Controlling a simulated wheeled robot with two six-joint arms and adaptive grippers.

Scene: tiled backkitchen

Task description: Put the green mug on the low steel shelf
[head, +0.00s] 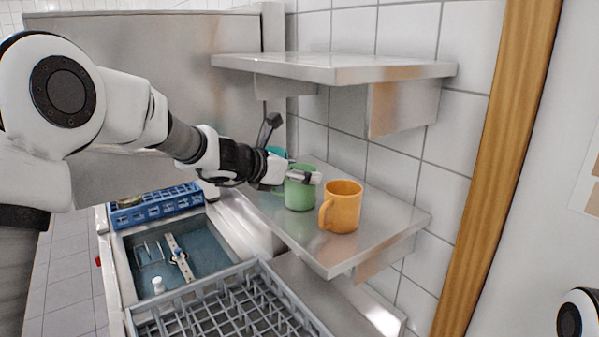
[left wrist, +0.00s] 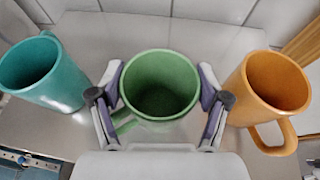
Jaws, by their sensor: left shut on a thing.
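The green mug (head: 300,194) is upright at the low steel shelf (head: 392,222), between the other mugs. Its base is at the shelf surface; I cannot tell for sure whether it touches. My left gripper (head: 293,177) is shut on the green mug, with one finger on each side of its body. In the left wrist view the green mug (left wrist: 160,85) is empty, and the fingers partly cover its handle side. My right gripper is not in view.
An orange mug (head: 341,207) stands close to the right, and a teal mug (left wrist: 42,72) to the left, mostly hidden in the head view. An upper steel shelf (head: 335,68) hangs above. A grey rack (head: 225,310) and blue crate (head: 157,210) are at lower left.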

